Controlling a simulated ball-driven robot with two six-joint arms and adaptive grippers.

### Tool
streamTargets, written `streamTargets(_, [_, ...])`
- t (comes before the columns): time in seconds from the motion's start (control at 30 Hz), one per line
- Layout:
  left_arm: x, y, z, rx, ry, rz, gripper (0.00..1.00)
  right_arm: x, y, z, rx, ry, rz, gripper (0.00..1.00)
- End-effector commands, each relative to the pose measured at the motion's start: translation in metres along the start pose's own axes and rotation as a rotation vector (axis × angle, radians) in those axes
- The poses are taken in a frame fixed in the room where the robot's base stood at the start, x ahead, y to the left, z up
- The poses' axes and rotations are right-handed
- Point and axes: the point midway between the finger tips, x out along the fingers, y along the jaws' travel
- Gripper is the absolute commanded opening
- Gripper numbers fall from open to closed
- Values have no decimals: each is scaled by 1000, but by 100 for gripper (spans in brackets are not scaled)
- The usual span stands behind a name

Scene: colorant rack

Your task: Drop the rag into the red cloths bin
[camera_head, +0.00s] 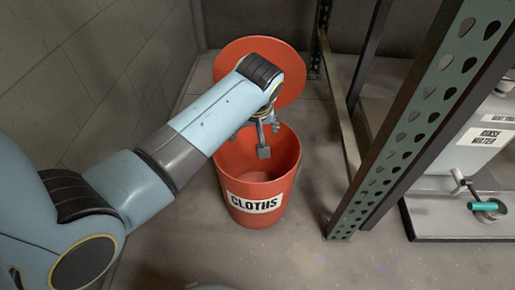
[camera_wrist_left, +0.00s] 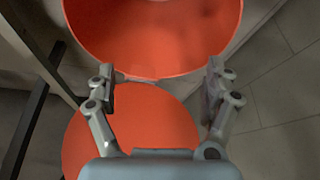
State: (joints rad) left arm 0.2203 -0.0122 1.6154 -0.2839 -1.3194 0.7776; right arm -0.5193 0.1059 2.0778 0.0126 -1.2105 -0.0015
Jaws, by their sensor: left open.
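The red cloths bin (camera_head: 285,180) stands on the floor with a white "CLOTHS" label on its front. Its round red lid (camera_head: 292,88) is raised behind the opening. My left gripper (camera_head: 264,140) is over the mouth of the bin, pointing down. In the left wrist view its two fingers (camera_wrist_left: 160,82) are spread wide with nothing between them. That view also shows the bin (camera_wrist_left: 150,40) at the top and the lid (camera_wrist_left: 135,125) below. I see no rag in either view; part of the bin's inside is hidden. My right gripper is not in view.
A green perforated rack post (camera_head: 415,125) rises close to the right of the bin. Behind it stands a white container (camera_head: 485,145) with a label and a tap on a dark tray. A grey block wall (camera_head: 90,70) is at left. Floor in front of the bin is clear.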

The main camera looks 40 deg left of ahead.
Motion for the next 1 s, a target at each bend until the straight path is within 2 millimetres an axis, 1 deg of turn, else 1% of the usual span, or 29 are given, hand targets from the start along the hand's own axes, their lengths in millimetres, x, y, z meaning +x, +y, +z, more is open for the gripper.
streamTargets(0.03, [-12, 0, 1, -2, 1, 3, 85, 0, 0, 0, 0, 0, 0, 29])
streamTargets(0.2, [-51, 1, 0, -3, 0, 3, 85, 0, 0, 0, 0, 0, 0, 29])
streamTargets(0.3, [-70, 0, 0, -3, 0, 3, 85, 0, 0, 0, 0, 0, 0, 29])
streamTargets(0.4, [-84, 0, 0, -1, 0, 2, 85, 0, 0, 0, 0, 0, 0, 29])
streamTargets(0.5, [-92, 0, 0, -2, 0, 1, 85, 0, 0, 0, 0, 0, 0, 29])
streamTargets(0.6, [-95, -1, 0, -1, -1, -1, 85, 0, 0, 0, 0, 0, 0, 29])
streamTargets(1.0, [-94, -1, 1, 0, -2, -2, 85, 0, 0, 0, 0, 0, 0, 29])
